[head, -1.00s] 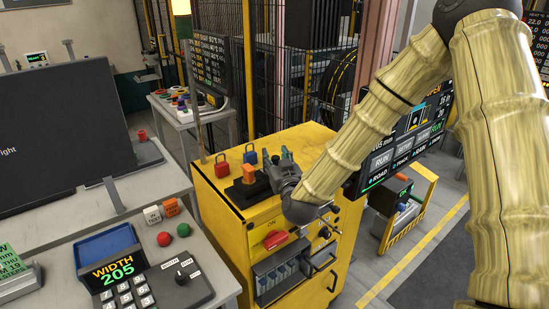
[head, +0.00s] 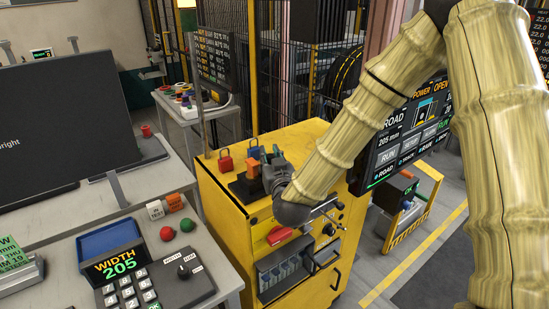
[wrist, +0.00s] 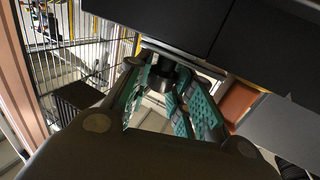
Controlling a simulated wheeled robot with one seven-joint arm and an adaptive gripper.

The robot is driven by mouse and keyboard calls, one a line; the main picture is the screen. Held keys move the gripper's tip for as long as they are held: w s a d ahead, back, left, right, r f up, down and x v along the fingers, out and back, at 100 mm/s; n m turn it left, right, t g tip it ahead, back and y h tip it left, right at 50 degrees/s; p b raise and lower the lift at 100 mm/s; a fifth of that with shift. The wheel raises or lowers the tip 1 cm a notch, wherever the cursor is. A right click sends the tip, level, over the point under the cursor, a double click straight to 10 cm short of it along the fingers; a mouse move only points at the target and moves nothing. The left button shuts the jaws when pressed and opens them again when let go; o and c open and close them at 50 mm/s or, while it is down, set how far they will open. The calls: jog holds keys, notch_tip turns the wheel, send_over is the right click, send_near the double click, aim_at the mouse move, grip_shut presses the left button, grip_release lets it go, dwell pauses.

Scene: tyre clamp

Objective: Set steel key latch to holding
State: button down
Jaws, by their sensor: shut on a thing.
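My gripper (head: 272,165) is over the top of the yellow cabinet (head: 228,222), beside a black block (head: 242,189) with an orange part (head: 253,168). In the wrist view my gripper (wrist: 163,88) has its green-padded fingers closed around a dark grey round piece (wrist: 160,77). This piece may be the steel key latch, but its shape is mostly hidden. In the head view my gripper and forearm hide it, and I cannot tell its position.
A red padlock (head: 225,161) and a blue padlock (head: 252,148) stand close behind the block. A screen (head: 410,125) stands to the right, and a desk with a keypad (head: 130,291) is on the left.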

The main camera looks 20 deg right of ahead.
jog(key=shift+a, duration=0.1)
jog(key=c, duration=1.3)
grip_release()
jog(key=shift+a, duration=0.1)
jog(key=shift+s, duration=0.1)
jog(key=shift+s+a, duration=0.1)
jog(key=shift+s, duration=3.6)
